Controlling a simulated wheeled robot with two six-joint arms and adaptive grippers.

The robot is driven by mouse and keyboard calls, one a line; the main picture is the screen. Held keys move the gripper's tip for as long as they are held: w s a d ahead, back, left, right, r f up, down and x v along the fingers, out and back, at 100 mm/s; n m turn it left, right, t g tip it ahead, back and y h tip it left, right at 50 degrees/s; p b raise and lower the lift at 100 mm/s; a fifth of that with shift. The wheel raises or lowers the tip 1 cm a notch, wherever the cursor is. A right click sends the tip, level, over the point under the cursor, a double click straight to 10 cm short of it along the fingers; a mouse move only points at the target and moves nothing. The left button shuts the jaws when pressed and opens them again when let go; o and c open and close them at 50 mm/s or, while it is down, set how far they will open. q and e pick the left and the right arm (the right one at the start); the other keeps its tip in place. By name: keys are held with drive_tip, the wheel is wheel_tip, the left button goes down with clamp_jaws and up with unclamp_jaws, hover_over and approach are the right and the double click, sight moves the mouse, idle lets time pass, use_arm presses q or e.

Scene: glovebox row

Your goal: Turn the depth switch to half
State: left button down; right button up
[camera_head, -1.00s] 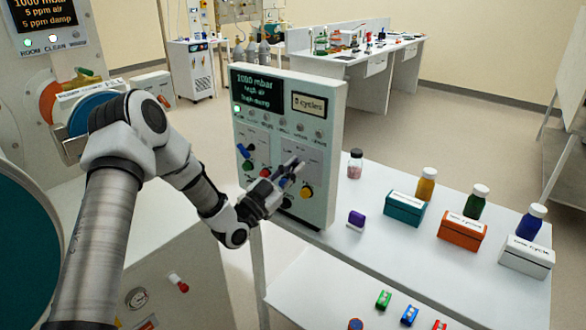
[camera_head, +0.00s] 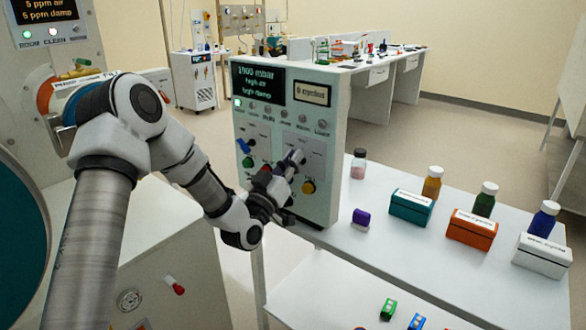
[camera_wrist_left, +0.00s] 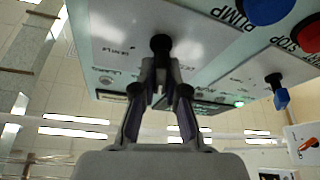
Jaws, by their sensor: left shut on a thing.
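The upright control box (camera_head: 337,150) carries a dark readout, lamps, knobs and coloured buttons. My left gripper (camera_head: 295,160) is at the right half of its front panel, with the wrist below and in front of it. In the left wrist view, my left gripper (camera_wrist_left: 160,82) is shut on a black knob (camera_wrist_left: 160,44) that sticks out of the panel. I cannot read a depth label or the knob's setting; the fingers hide part of it. A blue-handled switch (camera_wrist_left: 281,97) stands apart to the right in that view. My right gripper is not in view.
A blue button (camera_wrist_left: 268,8) marked PUMP and a red button (camera_wrist_left: 306,34) marked STOP are near the gripper. A yellow button (camera_head: 308,187) is just below it. Teal (camera_head: 410,207), orange (camera_head: 472,230) and white (camera_head: 541,255) boxes with bottles stand on the table to the right.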

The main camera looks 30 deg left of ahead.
use_arm(q)
drive_tip(key=shift+a+n+y+b, duration=0.1)
drive_tip(key=shift+n+y+b, duration=0.35)
drive_tip(key=shift+n, duration=0.75)
drive_tip(key=c, duration=1.2)
unclamp_jaws()
drive_tip(key=v, duration=1.2)
drive_tip(key=shift+r, duration=0.1)
